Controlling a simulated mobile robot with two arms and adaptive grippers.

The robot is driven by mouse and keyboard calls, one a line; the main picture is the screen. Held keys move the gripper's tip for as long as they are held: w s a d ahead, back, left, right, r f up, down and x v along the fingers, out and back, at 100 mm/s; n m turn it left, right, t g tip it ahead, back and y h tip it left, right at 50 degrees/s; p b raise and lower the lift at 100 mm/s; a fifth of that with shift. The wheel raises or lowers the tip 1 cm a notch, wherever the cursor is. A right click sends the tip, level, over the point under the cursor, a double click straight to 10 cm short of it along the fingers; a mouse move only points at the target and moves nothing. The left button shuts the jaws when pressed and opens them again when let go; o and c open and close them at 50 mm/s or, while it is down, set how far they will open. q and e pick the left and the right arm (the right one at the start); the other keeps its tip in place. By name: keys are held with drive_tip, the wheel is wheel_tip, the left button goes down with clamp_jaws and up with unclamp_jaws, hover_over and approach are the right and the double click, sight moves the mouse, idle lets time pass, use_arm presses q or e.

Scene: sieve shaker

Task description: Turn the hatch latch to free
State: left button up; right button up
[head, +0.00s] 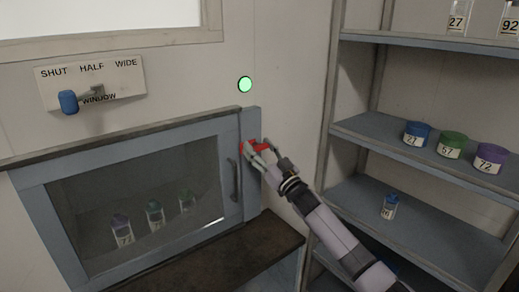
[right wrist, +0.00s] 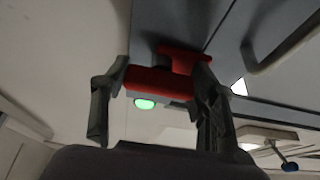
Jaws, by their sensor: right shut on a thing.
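The hatch latch is a small red piece (head: 248,147) on the blue-grey frame at the right edge of the hatch (head: 232,130). My right gripper (head: 262,152) is at the latch, shut on it, and hides part of it. In the right wrist view the red latch (right wrist: 160,82) sits between the two fingers (right wrist: 158,92); a second red part (right wrist: 183,58) shows beyond the bar. The hatch's glass door looks closed, with a grey handle (head: 233,180) just left of and below the latch. My left gripper is not in view.
A round green light (head: 245,84) glows above the latch. A window lever with a blue knob (head: 68,101) is on a plate at upper left. Several labelled vials stand behind the hatch glass. Shelves (head: 410,142) with jars are at right. A dark ledge (head: 240,250) lies below the hatch.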

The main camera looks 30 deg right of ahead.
drive_tip(key=shift+n, duration=0.5)
drive_tip(key=n+y+b, duration=0.1)
drive_tip(key=n, duration=0.1)
drive_tip(key=n+y, duration=0.1)
drive_tip(key=n, duration=0.1)
drive_tip(key=shift+g+y+b, duration=0.3)
drive_tip(key=shift+b, duration=0.05)
drive_tip(key=n+y, duration=0.1)
drive_tip(key=n, duration=0.1)
drive_tip(key=shift+d+n+g, duration=0.1)
drive_tip(key=shift+n+g, duration=0.2)
drive_tip(key=shift+n, duration=0.1)
drive_tip(key=n+g+y, duration=0.1)
drive_tip(key=n, duration=0.2)
drive_tip(key=shift+n+y, duration=0.4)
drive_tip(key=n+g, duration=0.1)
drive_tip(key=n, duration=0.1)
drive_tip(key=n+g+y+p, duration=0.1)
drive_tip(key=n, duration=0.2)
drive_tip(key=shift+r, duration=0.1)
drive_tip(key=n+g+p, duration=0.1)
drive_tip(key=n, duration=0.3)
drive_tip(key=shift+g+p, duration=0.3)
drive_tip(key=shift+p, duration=0.1)
drive_tip(key=shift+n+g+p, duration=0.3)
drive_tip(key=shift+n, duration=0.5)
drive_tip(key=shift+f, duration=0.2)
